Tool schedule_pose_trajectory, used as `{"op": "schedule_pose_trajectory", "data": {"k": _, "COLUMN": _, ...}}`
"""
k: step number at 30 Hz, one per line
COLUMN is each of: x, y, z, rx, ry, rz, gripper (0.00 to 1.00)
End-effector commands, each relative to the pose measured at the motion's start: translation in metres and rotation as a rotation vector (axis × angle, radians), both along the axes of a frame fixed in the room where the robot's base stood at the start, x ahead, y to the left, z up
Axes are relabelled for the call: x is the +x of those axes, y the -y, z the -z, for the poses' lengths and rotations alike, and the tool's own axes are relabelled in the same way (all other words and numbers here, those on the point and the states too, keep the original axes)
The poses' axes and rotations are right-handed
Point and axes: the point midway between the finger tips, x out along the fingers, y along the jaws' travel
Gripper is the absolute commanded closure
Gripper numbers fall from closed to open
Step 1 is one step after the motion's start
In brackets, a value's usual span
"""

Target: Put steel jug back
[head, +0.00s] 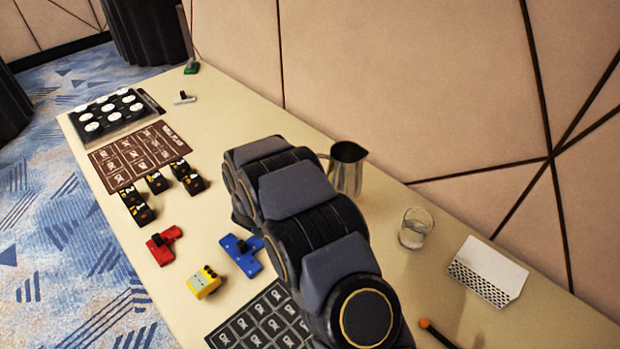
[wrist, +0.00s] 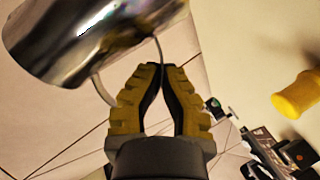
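The steel jug (head: 347,170) is upright near the back edge of the table, beside the wall, with its handle towards the left. I cannot tell whether its base touches the table. In the wrist view the shiny jug (wrist: 85,35) fills the upper left, and its handle loop reaches to my fingers. My gripper (wrist: 157,70) has its yellow-and-black fingertips drawn together at the handle, with the handle running between and behind them. In the head view my arm hides the gripper.
A glass (head: 415,228) and a white perforated holder (head: 488,270) stand right of the jug. Red (head: 163,244), blue (head: 241,254) and yellow (head: 204,282) pieces lie left of my arm. A brown printed mat (head: 130,158) and a tray of white-topped cups (head: 108,118) lie farther off.

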Motion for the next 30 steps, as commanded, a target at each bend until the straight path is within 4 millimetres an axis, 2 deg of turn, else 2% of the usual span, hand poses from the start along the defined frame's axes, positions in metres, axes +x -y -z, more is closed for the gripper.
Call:
{"op": "schedule_pose_trajectory", "data": {"k": 1, "x": 0.010, "y": -0.002, "z": 0.003, "rx": 0.000, "ry": 0.007, "rz": 0.001, "gripper": 1.00}}
{"op": "schedule_pose_trajectory", "data": {"k": 9, "x": 0.052, "y": -0.010, "z": 0.024, "rx": -0.001, "ry": 0.004, "rz": 0.001, "gripper": 1.00}}
{"op": "schedule_pose_trajectory", "data": {"k": 15, "x": 0.074, "y": -0.015, "z": 0.053, "rx": 0.000, "ry": 0.002, "rz": 0.001, "gripper": 1.00}}
{"op": "schedule_pose_trajectory", "data": {"k": 21, "x": 0.089, "y": -0.018, "z": 0.070, "rx": -0.001, "ry": 0.004, "rz": 0.001, "gripper": 1.00}}
{"op": "schedule_pose_trajectory", "data": {"k": 30, "x": 0.096, "y": -0.019, "z": 0.079, "rx": 0.000, "ry": 0.005, "rz": 0.001, "gripper": 1.00}}
